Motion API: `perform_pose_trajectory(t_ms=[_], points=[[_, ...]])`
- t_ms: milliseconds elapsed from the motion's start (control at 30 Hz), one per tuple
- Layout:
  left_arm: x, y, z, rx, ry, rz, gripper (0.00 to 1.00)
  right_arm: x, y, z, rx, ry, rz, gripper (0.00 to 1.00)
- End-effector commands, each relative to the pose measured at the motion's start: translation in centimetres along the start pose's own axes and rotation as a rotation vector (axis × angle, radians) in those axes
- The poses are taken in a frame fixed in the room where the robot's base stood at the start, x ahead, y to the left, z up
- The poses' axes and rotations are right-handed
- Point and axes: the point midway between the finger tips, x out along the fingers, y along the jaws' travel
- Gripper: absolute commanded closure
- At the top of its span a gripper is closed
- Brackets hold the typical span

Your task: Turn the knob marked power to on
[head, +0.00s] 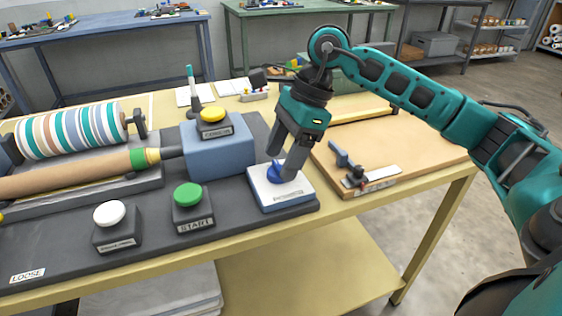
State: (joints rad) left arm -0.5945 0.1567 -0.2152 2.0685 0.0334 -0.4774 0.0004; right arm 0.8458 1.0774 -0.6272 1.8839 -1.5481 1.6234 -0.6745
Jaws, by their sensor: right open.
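A blue rotary knob (276,174) sits on a white-topped box (268,195) at the right end of the dark machine base. The label on its front is too small to read surely. My right gripper (283,172) points down over the knob with its jaws open. One finger is in front of the knob and hides part of it; I cannot tell whether the fingers touch it. The knob's pointer direction is hidden. My left gripper is not in view.
Left of the knob are a green START button (187,195), a white button (109,213) and a yellow button (212,115) on a blue-grey block (215,155). A striped roller (70,130) lies further left. A wooden board (400,150) with small tools lies right.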

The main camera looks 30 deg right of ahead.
Motion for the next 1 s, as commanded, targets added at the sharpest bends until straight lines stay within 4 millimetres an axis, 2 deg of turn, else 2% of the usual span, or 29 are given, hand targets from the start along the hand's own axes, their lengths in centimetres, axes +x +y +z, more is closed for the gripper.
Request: perform_pose_trajectory(t_ms=[133, 433, 1000], points=[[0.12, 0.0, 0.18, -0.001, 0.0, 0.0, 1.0, 1.12, 0.03, -0.02, 0.0, 0.0, 0.001, 0.31], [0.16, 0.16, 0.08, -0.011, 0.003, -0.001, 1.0, 1.29, 0.02, 0.01, 0.0, 0.0, 0.0, 0.31], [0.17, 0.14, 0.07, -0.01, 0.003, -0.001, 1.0, 1.26, 0.02, 0.01, 0.0, 0.0, 0.0, 0.85]])
